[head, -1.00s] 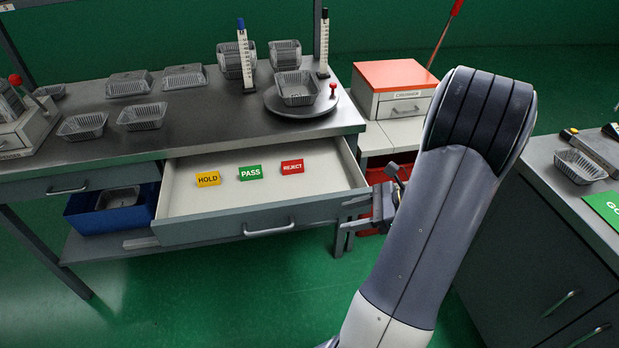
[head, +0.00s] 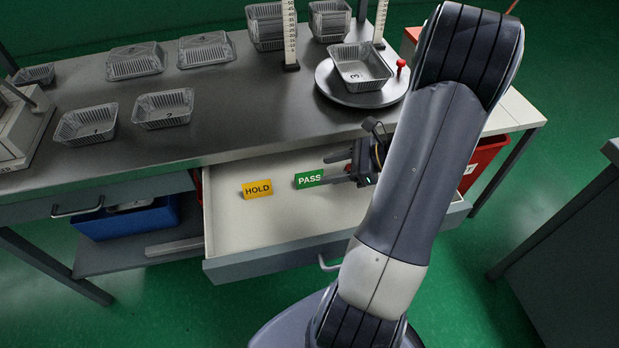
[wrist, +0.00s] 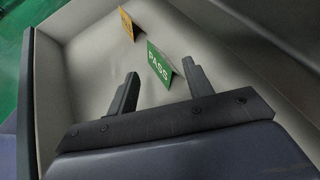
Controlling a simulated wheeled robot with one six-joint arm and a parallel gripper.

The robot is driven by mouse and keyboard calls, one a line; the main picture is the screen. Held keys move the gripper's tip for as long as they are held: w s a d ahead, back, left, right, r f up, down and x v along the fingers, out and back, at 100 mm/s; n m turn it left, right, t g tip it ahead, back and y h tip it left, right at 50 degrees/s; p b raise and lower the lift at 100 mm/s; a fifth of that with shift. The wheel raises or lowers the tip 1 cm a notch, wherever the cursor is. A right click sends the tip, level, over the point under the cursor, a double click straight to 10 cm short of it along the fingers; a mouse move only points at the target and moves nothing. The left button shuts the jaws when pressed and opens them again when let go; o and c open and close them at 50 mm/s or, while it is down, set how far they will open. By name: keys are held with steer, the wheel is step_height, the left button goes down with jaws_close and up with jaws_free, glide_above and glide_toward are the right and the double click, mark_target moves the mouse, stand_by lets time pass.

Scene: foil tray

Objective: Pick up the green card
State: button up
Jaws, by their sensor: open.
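The green card (head: 309,179), marked PASS, stands folded like a tent in the open drawer (head: 233,222). My gripper (head: 338,168) is over the drawer, just right of the green card, with its fingers pointing left toward it. In the wrist view the green card (wrist: 158,64) stands ahead of and between the two fingertips of my open gripper (wrist: 163,82). The jaws look empty, and the card seems to stand just beyond the tips; the head view does not settle whether they touch.
The yellow HOLD card (head: 257,189) stands left of the green card; it also shows in the wrist view (wrist: 126,24). The red REJECT card is not seen now. The drawer walls surround the cards. Foil trays and a turntable (head: 365,93) stand on the bench above.

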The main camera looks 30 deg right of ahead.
mark_target(313, 172)
steer(key=x, duration=0.4)
steer(key=shift+w+a+b, duration=0.3)
steer(key=shift+a, duration=0.05)
steer(key=shift+c, duration=0.6)
jaws_close()
